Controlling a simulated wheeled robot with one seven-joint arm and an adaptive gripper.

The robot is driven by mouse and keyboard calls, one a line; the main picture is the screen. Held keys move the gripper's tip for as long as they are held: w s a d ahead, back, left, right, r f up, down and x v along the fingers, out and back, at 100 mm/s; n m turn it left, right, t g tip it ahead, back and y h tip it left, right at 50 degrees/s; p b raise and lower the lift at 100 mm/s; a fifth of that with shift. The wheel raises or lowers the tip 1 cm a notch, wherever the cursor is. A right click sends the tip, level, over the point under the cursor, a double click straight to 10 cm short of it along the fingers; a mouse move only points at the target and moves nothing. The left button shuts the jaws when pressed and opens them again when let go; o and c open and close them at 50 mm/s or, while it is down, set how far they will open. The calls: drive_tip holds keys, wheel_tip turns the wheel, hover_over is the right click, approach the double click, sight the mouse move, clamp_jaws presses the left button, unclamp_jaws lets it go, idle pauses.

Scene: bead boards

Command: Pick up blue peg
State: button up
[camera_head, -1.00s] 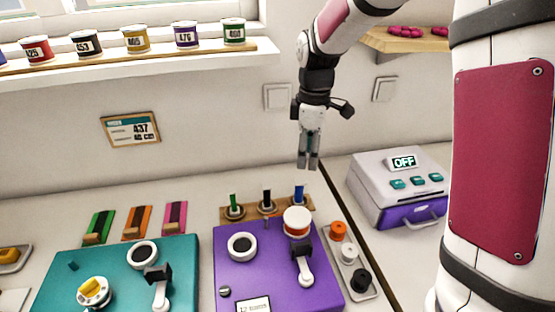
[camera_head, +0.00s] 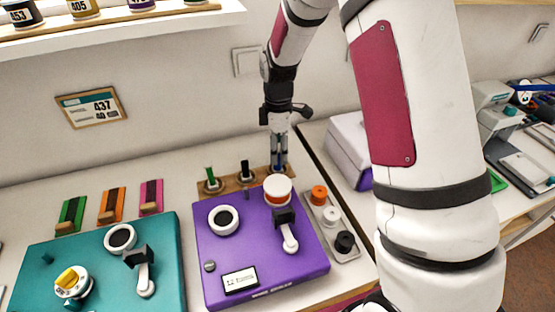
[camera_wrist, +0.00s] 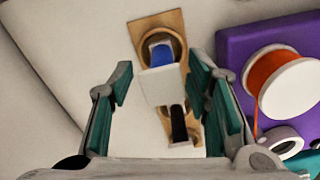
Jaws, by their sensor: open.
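The blue peg (camera_wrist: 161,53) stands in a round holder at the right end of a wooden peg rack (camera_head: 228,185), seen from above in the wrist view. A pale block between the fingers hides part of the peg; I cannot tell what this block is. In the head view my gripper (camera_head: 279,160) points down at that end of the rack and mostly covers the peg. In the wrist view my gripper (camera_wrist: 160,80) is open, its green-padded fingers apart on either side of the peg area. A black peg (camera_head: 245,168) and a green peg (camera_head: 210,175) stand to the left.
A purple board (camera_head: 255,240) with an orange-and-white spool (camera_head: 278,190) is just in front of the rack. A grey tray (camera_head: 345,255) with orange, white and black knobs lies to its right. A teal board (camera_head: 95,275) is at left. The wall is close behind.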

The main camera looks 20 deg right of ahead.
wheel_tip(320, 180, down, 4)
drive_tip(key=shift+s+f, duration=0.1)
drive_tip(key=shift+f, duration=0.1)
clamp_jaws()
